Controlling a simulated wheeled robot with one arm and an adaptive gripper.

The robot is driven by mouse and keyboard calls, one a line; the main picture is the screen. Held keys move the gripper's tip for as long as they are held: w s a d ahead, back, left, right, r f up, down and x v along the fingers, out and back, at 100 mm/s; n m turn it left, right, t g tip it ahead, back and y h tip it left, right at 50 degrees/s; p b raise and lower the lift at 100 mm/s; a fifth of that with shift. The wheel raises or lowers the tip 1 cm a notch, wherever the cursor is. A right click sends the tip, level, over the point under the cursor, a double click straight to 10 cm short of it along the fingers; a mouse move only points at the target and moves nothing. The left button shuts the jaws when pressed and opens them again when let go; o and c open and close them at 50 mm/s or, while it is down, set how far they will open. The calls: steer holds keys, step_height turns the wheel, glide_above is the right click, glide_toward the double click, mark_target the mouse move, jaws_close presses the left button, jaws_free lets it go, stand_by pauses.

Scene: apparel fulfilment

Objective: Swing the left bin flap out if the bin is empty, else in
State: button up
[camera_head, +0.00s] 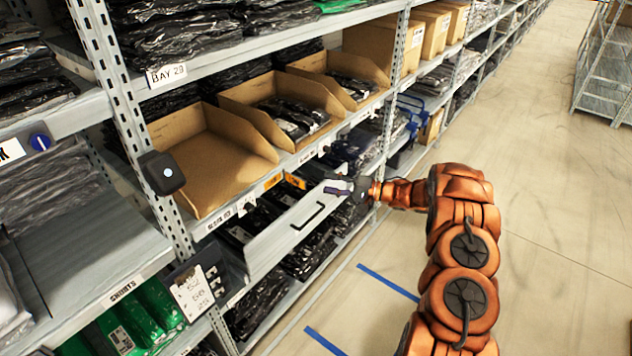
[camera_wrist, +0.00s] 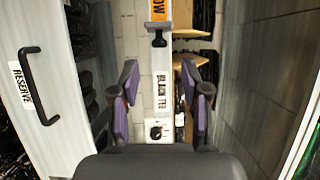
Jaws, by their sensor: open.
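The left bin (camera_head: 205,150) in the head view is an open cardboard tray with a bare floor; no goods show in it. The bin beside it (camera_head: 255,95) holds black bagged goods. A small orange tag (camera_head: 272,181) sits on the shelf edge below the left bin, and a larger orange tag (camera_head: 295,181) hangs to its right. In the wrist view an orange plate reading LOW (camera_wrist: 158,10) shows, with a black knob below it. My gripper (camera_head: 338,187) is in front of the shelf edge; its fingers (camera_wrist: 162,98) are apart with nothing between them.
A pale drawer front marked RESERVE (camera_wrist: 25,85) stands out below the bins; its black handle (camera_head: 308,216) is close to my gripper. A BLACK TEE label (camera_wrist: 162,92) is ahead of the fingers. A clipboard (camera_head: 193,292) hangs at lower left. The aisle floor (camera_head: 540,200) is clear.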

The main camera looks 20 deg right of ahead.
steer(key=shift+v, duration=1.9)
steer(key=shift+w, duration=0.1)
steer(key=w+d+r+t+h, duration=0.4)
steer(key=w+r+h, duration=0.6)
steer(key=w+r, duration=0.15)
steer(key=s+d+r+g+h, duration=0.1)
steer(key=s+d+r+h, duration=0.15)
steer(key=r+h, duration=0.3)
steer(key=s+a+r+g+h, duration=0.1)
steer(key=s+r+g+h, duration=0.1)
steer(key=s, duration=0.4)
steer(key=s+a+r+g+h, duration=0.1)
steer(key=s+a+g+h, duration=0.1)
steer(key=s, duration=0.5)
steer(key=s+a+f+n+g+y, duration=0.1)
steer(key=s+a, duration=0.6)
steer(key=s, duration=0.8)
steer(key=s+a+f+n+g+y, duration=0.2)
steer(key=s+a+g, duration=0.4)
steer(key=s, duration=0.9)
steer(key=s+a+f+n+g+y, duration=0.1)
steer(key=s+a+n+g, duration=0.3)
steer(key=s+a, duration=0.5)
steer(key=s, duration=0.6)
steer(key=shift+f+y, duration=0.3)
steer(key=shift+y, duration=0.05)
